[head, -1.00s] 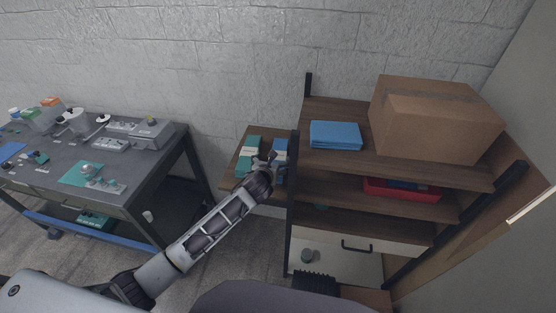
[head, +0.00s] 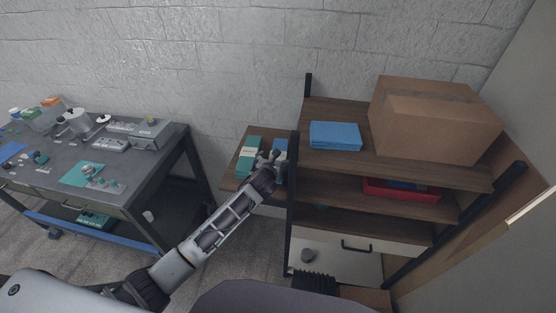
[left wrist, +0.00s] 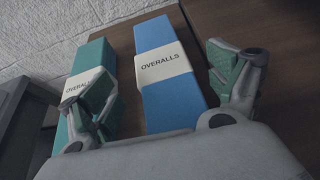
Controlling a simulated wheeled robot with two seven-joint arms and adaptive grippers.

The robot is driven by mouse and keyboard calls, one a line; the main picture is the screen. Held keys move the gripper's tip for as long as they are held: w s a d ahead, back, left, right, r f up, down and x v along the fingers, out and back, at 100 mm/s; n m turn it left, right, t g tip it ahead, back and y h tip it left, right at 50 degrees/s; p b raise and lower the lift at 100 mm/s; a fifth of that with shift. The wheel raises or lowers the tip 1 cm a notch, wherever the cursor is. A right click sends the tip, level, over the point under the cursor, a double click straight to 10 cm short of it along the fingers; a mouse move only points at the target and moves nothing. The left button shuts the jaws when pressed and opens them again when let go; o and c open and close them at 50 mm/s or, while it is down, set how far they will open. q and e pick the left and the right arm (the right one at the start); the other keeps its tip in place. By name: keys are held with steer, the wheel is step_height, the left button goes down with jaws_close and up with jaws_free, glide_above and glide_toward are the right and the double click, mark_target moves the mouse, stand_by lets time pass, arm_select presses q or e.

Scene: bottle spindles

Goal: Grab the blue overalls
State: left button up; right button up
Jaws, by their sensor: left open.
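The blue overalls (left wrist: 165,105) are a folded blue pack with a white band reading "OVERALLS", lying on a brown wooden shelf. In the head view the blue overalls (head: 280,148) are partly hidden behind my left gripper (head: 266,158). The green overalls (left wrist: 90,65) lie just left of them with a similar band, and also show in the head view (head: 247,157). My left gripper (left wrist: 165,95) is open. In the left wrist view its left finger overlaps the green pack, its right finger is right of the blue pack, and the blue pack lies between them. My right gripper is not in view.
A shelving unit to the right holds a folded blue cloth (head: 335,136), a cardboard box (head: 434,120) and a red tray (head: 402,193). Its black post (head: 293,190) stands close to my left gripper. A grey worktable (head: 50,172) with several items is at left.

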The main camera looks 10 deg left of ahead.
mark_target(278, 159)
arm_select(q)
steer(key=shift+x, duration=1.5)
steer(key=shift+s+d, duration=0.1)
steer(key=shift+f, duration=0.1)
steer(key=c, duration=1.3)
